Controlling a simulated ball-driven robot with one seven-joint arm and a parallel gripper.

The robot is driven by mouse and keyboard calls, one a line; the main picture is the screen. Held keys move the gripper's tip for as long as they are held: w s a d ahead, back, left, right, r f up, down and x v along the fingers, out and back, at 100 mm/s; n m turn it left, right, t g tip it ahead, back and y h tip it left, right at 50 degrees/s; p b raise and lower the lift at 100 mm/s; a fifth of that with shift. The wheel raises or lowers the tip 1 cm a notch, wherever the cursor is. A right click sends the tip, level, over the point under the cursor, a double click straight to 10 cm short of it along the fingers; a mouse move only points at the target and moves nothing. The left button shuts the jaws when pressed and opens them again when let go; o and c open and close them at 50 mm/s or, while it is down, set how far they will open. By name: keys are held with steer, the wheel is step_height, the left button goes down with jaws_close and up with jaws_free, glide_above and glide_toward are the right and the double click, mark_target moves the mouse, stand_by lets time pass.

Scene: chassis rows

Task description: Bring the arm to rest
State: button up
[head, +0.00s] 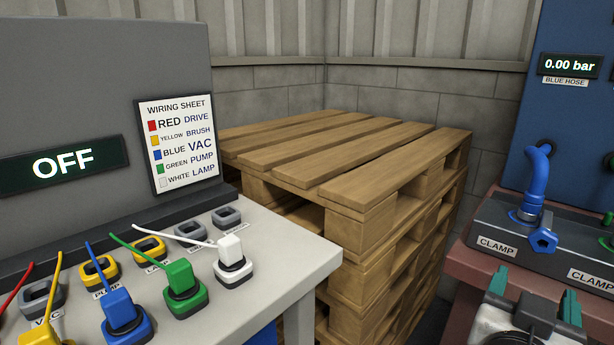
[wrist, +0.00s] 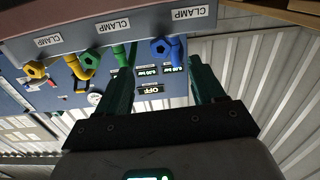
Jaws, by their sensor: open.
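My gripper (head: 535,291) shows at the bottom right of the head view, with two dark green fingers spread apart. It is in front of the reddish-brown bench with the clamp rail. In the wrist view my gripper (wrist: 160,66) has its fingers apart with nothing held between them. Past the fingers are the clamp rail and the blue hose end (wrist: 161,48). I see no contact with the hoses; the exact gap cannot be told.
The clamp rail (head: 490,226) with the blue hose (head: 536,180) stands on the right bench. A pallet stack (head: 350,200) fills the middle. The left bench (head: 290,250) carries coloured plugs (head: 179,286) and sockets. A wiring sheet (head: 178,145) and an OFF display (head: 63,163) are behind.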

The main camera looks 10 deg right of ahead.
steer(key=s+d+f+n+g+y, duration=0.1)
steer(key=s+f+n+g+y, duration=0.2)
steer(key=f, duration=0.9)
steer(key=s+f+n+g+y, duration=0.25)
steer(key=f+y, duration=0.25)
steer(key=f, duration=0.8)
steer(key=s+a+f+n+g+y, duration=0.2)
steer(key=s+a+f+y, duration=0.1)
steer(key=s+f, duration=0.35)
steer(key=s+a+f+n+g+y, duration=0.2)
steer(key=s+f, duration=0.4)
steer(key=f, duration=0.1)
step_height(320, 180, up, 28)
steer(key=s+a+p, duration=0.1)
steer(key=p, duration=2.7)
steer(key=shift+f+y, duration=0.2)
steer(key=shift+y, duration=0.2)
steer(key=shift+g, duration=0.25)
steer(key=shift+c, duration=0.3)
